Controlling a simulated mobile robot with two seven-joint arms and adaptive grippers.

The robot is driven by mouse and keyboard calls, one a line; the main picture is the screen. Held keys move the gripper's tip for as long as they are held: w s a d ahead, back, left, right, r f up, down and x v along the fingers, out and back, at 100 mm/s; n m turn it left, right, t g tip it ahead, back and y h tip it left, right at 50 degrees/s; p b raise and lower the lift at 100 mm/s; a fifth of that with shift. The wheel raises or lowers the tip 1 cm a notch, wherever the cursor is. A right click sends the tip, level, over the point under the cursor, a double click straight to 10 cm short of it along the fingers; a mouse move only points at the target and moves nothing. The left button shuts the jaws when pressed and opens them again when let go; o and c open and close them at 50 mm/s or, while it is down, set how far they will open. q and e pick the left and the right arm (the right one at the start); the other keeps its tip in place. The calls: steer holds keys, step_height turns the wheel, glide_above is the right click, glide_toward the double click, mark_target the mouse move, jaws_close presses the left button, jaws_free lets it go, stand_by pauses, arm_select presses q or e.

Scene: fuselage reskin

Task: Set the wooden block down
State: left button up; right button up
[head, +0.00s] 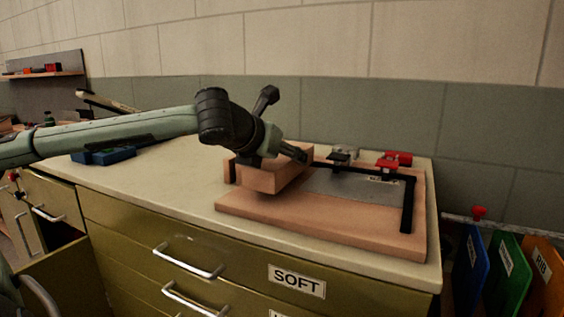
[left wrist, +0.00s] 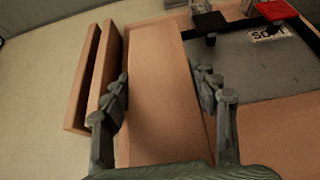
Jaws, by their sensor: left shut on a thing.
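My left gripper (head: 290,152) is shut on the wooden block (head: 275,181), a plain light-brown piece. In the left wrist view the block (left wrist: 165,110) lies between the two fingers of the gripper (left wrist: 161,82). The block is over the left part of a wooden base board (head: 330,230) on the bench top. A dark gap shows under part of the block in the head view; I cannot tell whether its far end touches the board. My right gripper is not in view.
A grey metal sheet (head: 355,188) marked SOFT lies on the board within a black frame (head: 408,205). Red and black clamps (head: 392,162) stand along the back. Wooden slats (left wrist: 92,80) stand left of the block.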

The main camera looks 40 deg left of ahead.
arm_select(q)
steer(key=shift+f, duration=0.9)
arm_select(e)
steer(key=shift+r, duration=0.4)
arm_select(q)
steer(key=shift+f, duration=0.1)
steer(key=o, duration=1.2)
steer(key=shift+o, duration=1.3)
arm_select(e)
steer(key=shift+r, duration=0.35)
